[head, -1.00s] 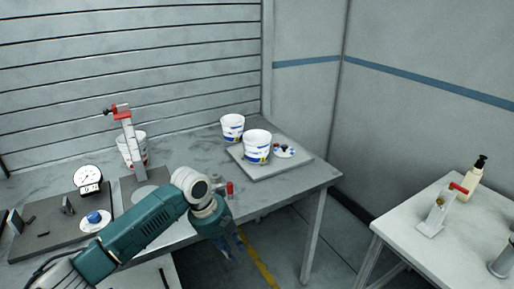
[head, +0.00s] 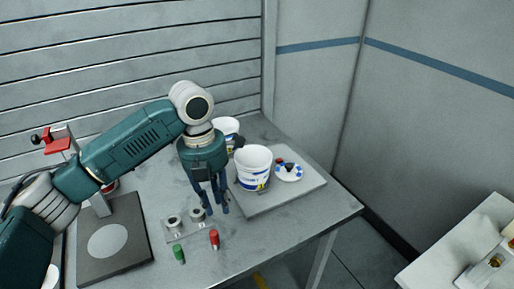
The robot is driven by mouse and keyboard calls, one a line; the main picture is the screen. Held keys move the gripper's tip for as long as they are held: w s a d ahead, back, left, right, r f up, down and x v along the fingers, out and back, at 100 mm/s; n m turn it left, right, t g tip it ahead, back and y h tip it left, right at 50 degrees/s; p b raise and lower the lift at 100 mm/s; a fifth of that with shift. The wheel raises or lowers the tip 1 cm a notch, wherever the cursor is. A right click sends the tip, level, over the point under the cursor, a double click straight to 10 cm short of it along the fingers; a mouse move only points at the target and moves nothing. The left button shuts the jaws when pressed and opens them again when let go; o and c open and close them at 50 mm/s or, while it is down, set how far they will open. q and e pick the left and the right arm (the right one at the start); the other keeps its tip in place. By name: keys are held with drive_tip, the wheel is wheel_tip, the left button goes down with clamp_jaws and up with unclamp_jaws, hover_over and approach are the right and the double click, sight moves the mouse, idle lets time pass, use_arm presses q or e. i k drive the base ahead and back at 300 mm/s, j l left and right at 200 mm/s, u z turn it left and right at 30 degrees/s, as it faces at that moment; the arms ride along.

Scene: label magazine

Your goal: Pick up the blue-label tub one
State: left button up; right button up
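The front tub (head: 254,168) shows clearly, open at the top. The rear tub (head: 226,126) is partly hidden by my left arm and gripper. My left gripper (head: 216,212) points down just left of the front tub. Its dark blue fingers look apart, with nothing seen between them. In the picture it overlaps the board's left edge; its exact height is hard to tell. My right gripper is out of view.
A white disc (head: 289,173) with coloured pieces lies right of the front tub. A plate with two metal rings (head: 174,222), a red peg (head: 214,239) and a green peg (head: 179,254) stand in front. A red-levered press (head: 60,141) is at left, partly behind my arm.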

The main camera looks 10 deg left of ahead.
sight(253, 162)
drive_tip(key=i, duration=0.85)
